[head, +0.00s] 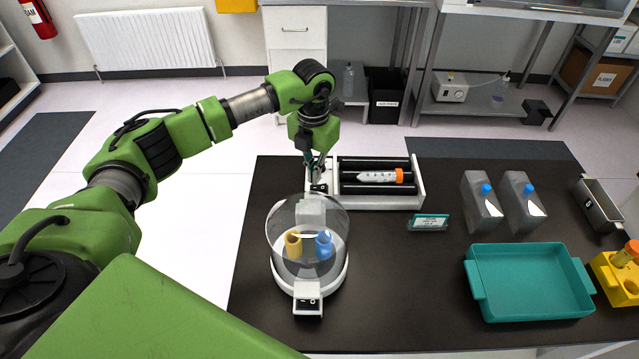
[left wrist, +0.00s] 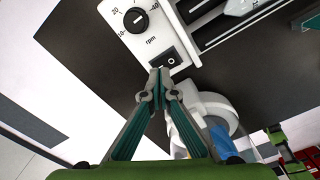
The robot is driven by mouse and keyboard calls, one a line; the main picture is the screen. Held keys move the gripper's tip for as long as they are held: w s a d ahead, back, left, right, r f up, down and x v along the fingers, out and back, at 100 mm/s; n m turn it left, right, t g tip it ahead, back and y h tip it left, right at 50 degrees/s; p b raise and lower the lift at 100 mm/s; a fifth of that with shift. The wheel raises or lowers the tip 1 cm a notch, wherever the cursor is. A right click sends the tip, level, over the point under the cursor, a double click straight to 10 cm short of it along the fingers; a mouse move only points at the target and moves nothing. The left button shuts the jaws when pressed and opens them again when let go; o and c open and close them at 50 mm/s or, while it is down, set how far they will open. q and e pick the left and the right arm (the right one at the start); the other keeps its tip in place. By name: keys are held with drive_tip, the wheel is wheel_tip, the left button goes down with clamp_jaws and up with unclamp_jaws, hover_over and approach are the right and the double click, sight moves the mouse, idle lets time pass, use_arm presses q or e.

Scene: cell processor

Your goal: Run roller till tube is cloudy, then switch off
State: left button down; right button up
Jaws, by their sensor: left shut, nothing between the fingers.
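The roller (head: 415,190), a white frame with dark rods, stands at the back of the black bench. A tube with an orange cap (head: 378,176) lies across its rods; its body looks whitish, and it is too small to judge how cloudy. In the left wrist view the roller's end panel (left wrist: 158,35) shows an rpm dial (left wrist: 136,19) and a black rocker switch (left wrist: 171,60). My left gripper (head: 316,178) is shut and empty at the panel. Its fingertips (left wrist: 158,78) are close beside the switch; I cannot tell whether they touch it.
A centrifuge with a clear lid (head: 307,240) stands just in front of the roller. The bench's front middle is clear.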

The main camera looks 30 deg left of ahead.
use_arm(q)
drive_tip(key=shift+r+p, duration=1.25)
drive_tip(key=shift+r, duration=1.05)
